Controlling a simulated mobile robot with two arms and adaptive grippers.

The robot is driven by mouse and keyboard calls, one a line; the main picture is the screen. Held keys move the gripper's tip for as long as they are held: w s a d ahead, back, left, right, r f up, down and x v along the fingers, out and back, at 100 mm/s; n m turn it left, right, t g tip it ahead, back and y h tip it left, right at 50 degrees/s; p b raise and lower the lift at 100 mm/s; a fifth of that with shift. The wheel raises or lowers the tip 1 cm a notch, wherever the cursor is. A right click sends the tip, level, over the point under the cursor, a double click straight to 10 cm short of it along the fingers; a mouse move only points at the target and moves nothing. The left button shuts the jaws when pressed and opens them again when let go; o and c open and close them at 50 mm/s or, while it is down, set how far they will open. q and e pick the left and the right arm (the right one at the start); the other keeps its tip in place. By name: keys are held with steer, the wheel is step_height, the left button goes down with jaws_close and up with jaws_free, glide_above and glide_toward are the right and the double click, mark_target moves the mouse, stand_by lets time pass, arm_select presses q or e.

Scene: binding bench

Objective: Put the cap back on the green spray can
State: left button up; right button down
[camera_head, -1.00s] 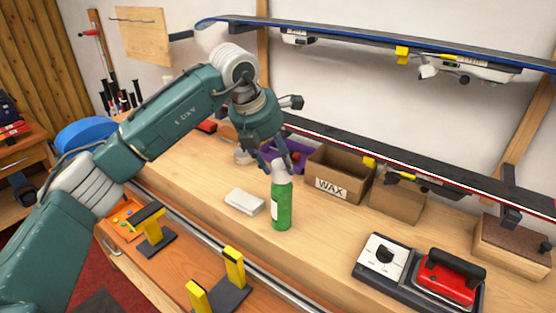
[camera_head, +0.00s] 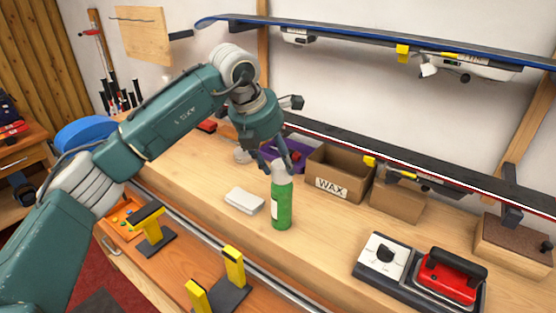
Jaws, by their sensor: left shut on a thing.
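The green spray can (camera_head: 281,207) stands upright on the wooden bench, a little right of the picture's middle. A pale, whitish cap (camera_head: 281,171) shows at the can's top, between my fingers. My left gripper (camera_head: 279,165) reaches down from above and is shut on the cap. The fingers partly hide the cap, and I cannot tell whether it is fully seated on the can. My right gripper is out of view.
A white block (camera_head: 244,200) lies left of the can. A cardboard WAX box (camera_head: 338,183) and a purple bin (camera_head: 295,143) stand behind it. A red waxing iron (camera_head: 452,275) is at the front right. Yellow clamps (camera_head: 234,268) stand along the front. A ski (camera_head: 420,166) hangs low above the bench.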

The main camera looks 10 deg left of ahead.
arm_select(q)
steer(key=shift+f, duration=0.3)
stand_by(0.4)
steer(key=o, duration=0.8)
steer(key=shift+c, duration=0.2)
steer(key=shift+o, duration=0.2)
steer(key=o, duration=0.4)
steer(key=shift+o, duration=0.2)
steer(key=shift+r+p, duration=1.65)
steer(key=shift+r, duration=1.35)
steer(key=shift+c, duration=0.5)
